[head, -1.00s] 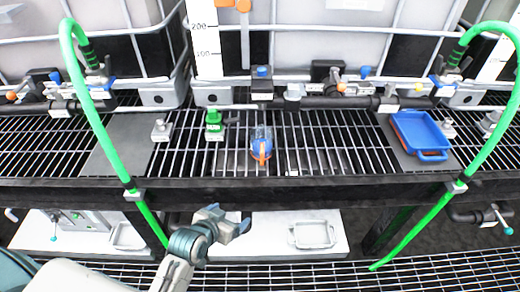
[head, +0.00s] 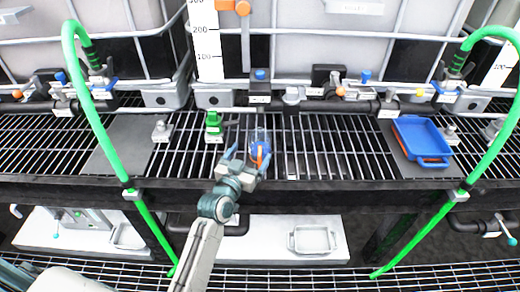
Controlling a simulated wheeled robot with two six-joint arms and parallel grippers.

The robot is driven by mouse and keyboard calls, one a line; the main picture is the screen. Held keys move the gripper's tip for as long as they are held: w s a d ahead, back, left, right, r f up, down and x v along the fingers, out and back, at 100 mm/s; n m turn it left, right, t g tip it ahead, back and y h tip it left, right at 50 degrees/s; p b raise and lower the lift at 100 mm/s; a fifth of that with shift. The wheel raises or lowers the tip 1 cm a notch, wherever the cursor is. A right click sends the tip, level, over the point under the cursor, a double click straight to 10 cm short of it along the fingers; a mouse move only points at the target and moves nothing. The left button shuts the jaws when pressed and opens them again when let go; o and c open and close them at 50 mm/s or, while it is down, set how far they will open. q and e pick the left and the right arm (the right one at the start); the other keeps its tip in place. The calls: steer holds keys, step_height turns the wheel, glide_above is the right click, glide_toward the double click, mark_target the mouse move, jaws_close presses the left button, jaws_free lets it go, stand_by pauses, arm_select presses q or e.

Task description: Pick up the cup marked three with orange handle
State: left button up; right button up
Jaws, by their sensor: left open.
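A small clear cup (head: 260,136) with blue on it and an orange handle (head: 260,157) stands on the black grating near its front edge, in the middle of the head view. Its marking is too small to read. My left gripper (head: 246,154) is open, with its fingers pointing up the picture at the cup and one finger on each side of the handle area. I cannot tell whether the fingers touch it. My right gripper is not in view.
A blue tray (head: 421,137) lies on the right. A green hose (head: 100,134) arches down on the left, another (head: 492,136) on the right. A dark pipe (head: 330,103) with valves runs behind.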

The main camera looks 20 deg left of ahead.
mark_target(255, 146)
arm_select(q)
steer(key=w, duration=0.3)
steer(key=w+p, duration=0.1)
steer(key=w, duration=0.1)
steer(key=shift+d+f, duration=0.1)
steer(key=shift+d, duration=0.15)
steer(key=c, duration=1.2)
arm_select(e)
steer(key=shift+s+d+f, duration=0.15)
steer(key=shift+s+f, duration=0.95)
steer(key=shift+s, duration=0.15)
arm_select(q)
steer(key=shift+c, duration=0.2)
